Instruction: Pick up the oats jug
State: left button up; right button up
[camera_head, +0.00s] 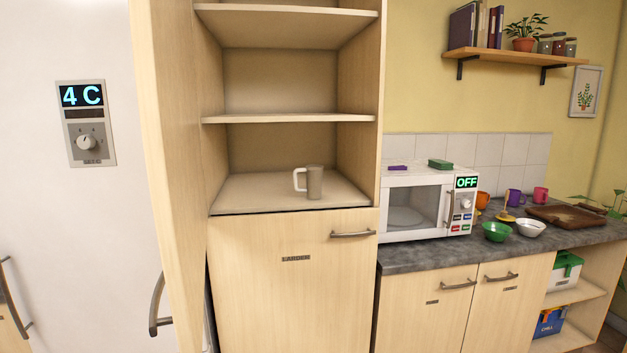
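A grey jug (314,183) with a white handle on its left side stands upright on the lowest open shelf (250,193) of a tall wooden cabinet. It is the only object on that shelf, and no label on it can be read. Neither of my grippers is in view.
A tall open door (165,150) stands left of the shelves, and a shelf board (290,118) is above the jug. A closed front labelled LARDER (296,280) is below. A microwave (415,202) and several dishes stand on the counter (420,255) at right.

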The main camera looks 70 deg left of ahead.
aim_at(315, 172)
jog(key=u, duration=0.85)
jog(key=i, duration=1.75)
jog(key=u, duration=1.05)
